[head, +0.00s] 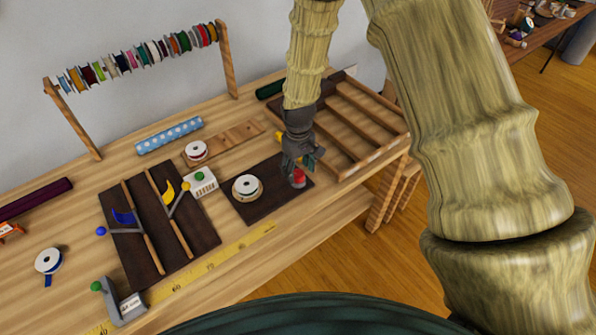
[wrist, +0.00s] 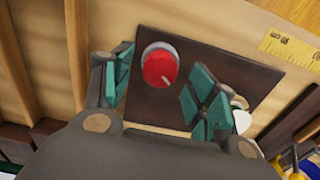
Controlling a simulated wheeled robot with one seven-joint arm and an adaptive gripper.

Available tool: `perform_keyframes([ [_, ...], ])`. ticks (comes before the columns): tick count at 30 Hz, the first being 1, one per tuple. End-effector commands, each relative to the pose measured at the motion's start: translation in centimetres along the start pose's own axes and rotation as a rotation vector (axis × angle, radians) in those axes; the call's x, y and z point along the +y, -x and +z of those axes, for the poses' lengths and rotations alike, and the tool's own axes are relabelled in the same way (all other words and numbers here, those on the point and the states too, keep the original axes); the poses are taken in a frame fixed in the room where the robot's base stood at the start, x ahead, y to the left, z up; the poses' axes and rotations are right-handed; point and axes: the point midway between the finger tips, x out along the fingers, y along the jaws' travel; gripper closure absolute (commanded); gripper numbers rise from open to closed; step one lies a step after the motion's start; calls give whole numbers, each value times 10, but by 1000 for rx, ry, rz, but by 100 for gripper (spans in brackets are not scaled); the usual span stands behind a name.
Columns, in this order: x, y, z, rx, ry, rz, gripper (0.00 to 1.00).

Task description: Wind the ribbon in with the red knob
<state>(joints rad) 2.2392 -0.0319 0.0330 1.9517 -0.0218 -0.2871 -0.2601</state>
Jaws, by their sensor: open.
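The red knob (head: 298,178) stands on a dark board (head: 262,209) near the table's front edge. In the wrist view the knob (wrist: 160,66) shows between my gripper's teal finger pads. My gripper (head: 300,163) is open and just above or around the knob; I cannot tell whether a pad touches it. A white-faced spool (head: 247,187) lies on the same board, left of the knob. In the wrist view one finger mostly hides the spool. No ribbon running from the spool can be made out.
A slatted wooden tray (head: 350,130) stands right of my gripper. A white box with a green button (head: 201,181) and a dark board with two rails (head: 150,225) lie to the left. A yellow measuring tape (head: 220,256) runs along the front edge. A rack of ribbon spools (head: 140,55) stands behind.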

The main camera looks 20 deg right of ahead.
Motion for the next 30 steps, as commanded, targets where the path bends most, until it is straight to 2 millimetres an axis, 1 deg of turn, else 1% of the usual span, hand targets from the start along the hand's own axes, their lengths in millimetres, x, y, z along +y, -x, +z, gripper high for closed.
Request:
perform_keyframes([
  [3, 0, 19, -1, 4, 0, 1, 42],
  [12, 0, 66, -1, 3, 0, 1, 42],
  [18, 0, 90, 0, 2, 0, 1, 42],
  [24, 0, 101, 0, 1, 0, 0, 42],
  [30, 0, 102, 0, 1, 0, 0, 42],
])
